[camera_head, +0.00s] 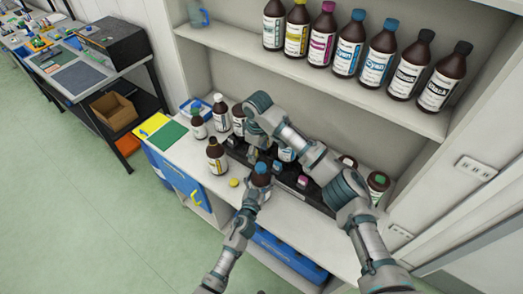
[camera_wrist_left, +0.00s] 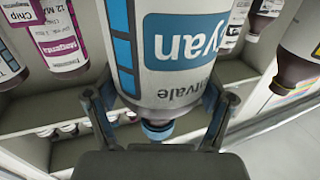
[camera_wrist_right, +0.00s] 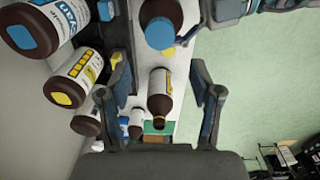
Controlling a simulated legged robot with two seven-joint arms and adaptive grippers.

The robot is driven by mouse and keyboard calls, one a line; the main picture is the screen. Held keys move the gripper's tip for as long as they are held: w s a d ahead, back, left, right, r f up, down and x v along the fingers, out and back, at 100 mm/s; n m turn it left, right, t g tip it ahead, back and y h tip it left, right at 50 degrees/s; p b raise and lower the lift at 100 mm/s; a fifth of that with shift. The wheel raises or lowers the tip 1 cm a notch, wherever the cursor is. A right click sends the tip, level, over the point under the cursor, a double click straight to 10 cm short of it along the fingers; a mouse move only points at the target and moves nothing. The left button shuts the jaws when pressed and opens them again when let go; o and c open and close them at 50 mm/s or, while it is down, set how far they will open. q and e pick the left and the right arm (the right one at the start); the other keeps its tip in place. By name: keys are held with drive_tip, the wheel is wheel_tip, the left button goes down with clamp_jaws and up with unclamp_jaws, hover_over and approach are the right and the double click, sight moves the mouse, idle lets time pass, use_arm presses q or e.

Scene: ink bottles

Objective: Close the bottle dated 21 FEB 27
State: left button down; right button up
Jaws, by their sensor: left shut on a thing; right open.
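My left gripper (camera_head: 258,188) is shut on a brown bottle labelled Cyan (camera_wrist_left: 175,60), with a blue cap (camera_wrist_left: 158,132); the cap also shows in the head view (camera_head: 261,167). I cannot read the date 21 FEB 27 on any label.
A shelf above holds several capped bottles (camera_head: 348,45). Green- and white-capped bottles (camera_head: 198,125) stand at the counter's back left. A dark rack (camera_head: 318,195) runs along the counter under my right arm. Green and yellow mats (camera_head: 168,138) lie at the left end.

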sight(262, 166)
drive_tip(key=n, duration=0.4)
drive_tip(key=shift+s+d+r+n, duration=0.1)
drive_tip(key=shift+d+r+n, duration=0.1)
drive_tip(key=shift+d+n, duration=0.15)
drive_tip(key=n, duration=0.3)
drive_tip(key=shift+s+d+r+n, duration=0.1)
drive_tip(key=shift+d+n, duration=0.15)
drive_tip(key=shift+f, duration=4)
